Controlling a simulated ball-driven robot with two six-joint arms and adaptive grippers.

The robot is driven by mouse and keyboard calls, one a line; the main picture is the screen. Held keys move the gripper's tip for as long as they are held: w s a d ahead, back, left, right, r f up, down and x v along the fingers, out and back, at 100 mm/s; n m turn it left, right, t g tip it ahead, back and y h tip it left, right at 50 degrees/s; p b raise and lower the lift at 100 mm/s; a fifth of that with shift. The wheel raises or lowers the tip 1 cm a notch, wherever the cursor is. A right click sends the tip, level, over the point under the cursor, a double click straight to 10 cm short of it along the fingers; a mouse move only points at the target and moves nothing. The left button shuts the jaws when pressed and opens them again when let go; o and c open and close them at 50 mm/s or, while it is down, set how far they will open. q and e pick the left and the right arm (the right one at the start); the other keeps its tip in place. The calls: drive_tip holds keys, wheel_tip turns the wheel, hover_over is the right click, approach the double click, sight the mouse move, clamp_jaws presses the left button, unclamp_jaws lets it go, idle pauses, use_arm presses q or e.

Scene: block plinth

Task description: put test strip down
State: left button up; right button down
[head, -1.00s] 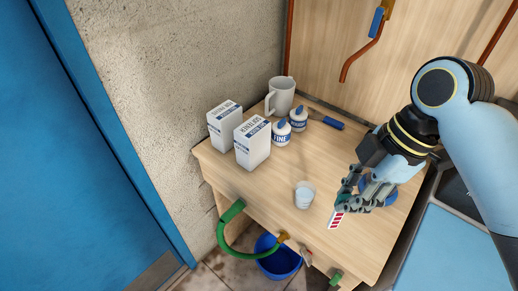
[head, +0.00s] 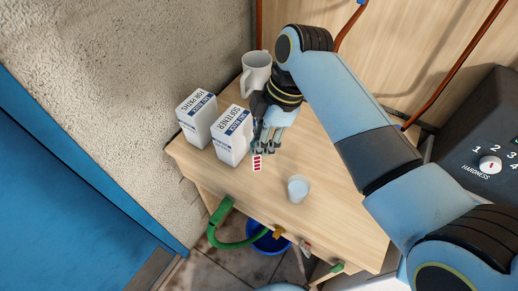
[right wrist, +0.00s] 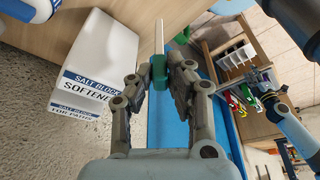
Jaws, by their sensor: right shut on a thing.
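My right gripper (head: 262,147) is shut on the test strip (head: 257,163), a small white strip with red bars that hangs from the fingertips over the wooden counter, just right of the front salt box. I cannot tell whether its lower end touches the counter. In the right wrist view the strip (right wrist: 159,38) shows edge-on as a thin white stick, with a green piece between the fingertips (right wrist: 157,75). The glass of clear water (head: 298,188) stands upright to the right, apart from the strip. Another arm of mine shows small in the right wrist view; its jaws are unclear.
Two white salt boxes (head: 232,136) (head: 197,118) stand left of the gripper, very close. A mug (head: 256,73) is behind it. My arm hides much of the back counter. The front of the wooden counter (head: 330,222) is clear. A blue bucket (head: 270,243) is below.

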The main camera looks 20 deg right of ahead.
sight(257, 158)
drive_tip(key=shift+w+a+f, duration=0.1)
drive_tip(key=shift+a+f, duration=0.05)
drive_tip(key=shift+f, duration=0.1)
wheel_tip(257, 158, down, 3)
drive_tip(key=shift+f, duration=0.2)
use_arm(q)
drive_tip(key=shift+s+r, duration=0.1)
drive_tip(key=shift+s, duration=0.45)
use_arm(e)
drive_tip(key=shift+f, duration=0.2)
drive_tip(key=c, duration=1.3)
unclamp_jaws()
use_arm(q)
drive_tip(key=shift+w, duration=0.3)
use_arm(e)
drive_tip(key=shift+o, duration=0.2)
